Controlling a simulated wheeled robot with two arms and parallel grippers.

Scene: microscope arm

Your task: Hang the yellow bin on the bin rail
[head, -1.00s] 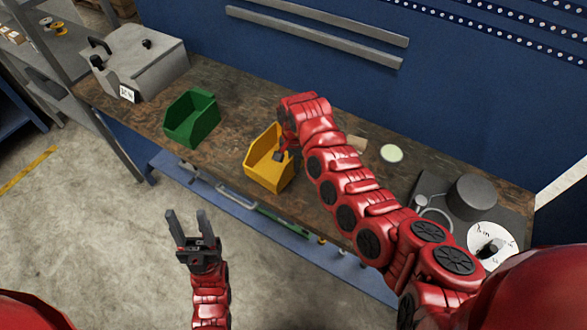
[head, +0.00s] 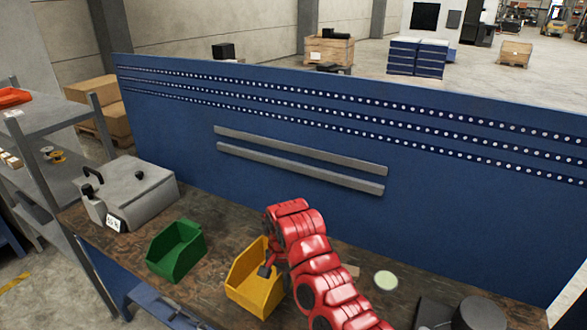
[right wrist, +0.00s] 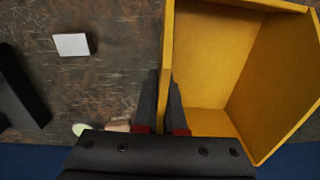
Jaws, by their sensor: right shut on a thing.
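The yellow bin (head: 256,290) is at the front of the brown workbench and appears to stand on it, open top up. My right gripper (head: 267,270) reaches down to the bin's right wall. In the right wrist view the gripper (right wrist: 164,78) has one finger on each side of the yellow bin's wall (right wrist: 167,50) and is shut on it. The bin rail shows as two grey horizontal strips, an upper (head: 300,150) and a lower (head: 300,168), on the blue back panel. My left gripper is out of view.
A green bin (head: 176,250) stands left of the yellow one. A grey metal case (head: 130,190) is at the bench's left end. A pale round disc (head: 386,280) and a dark cylinder (head: 477,314) are to the right. The panel around the rails is clear.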

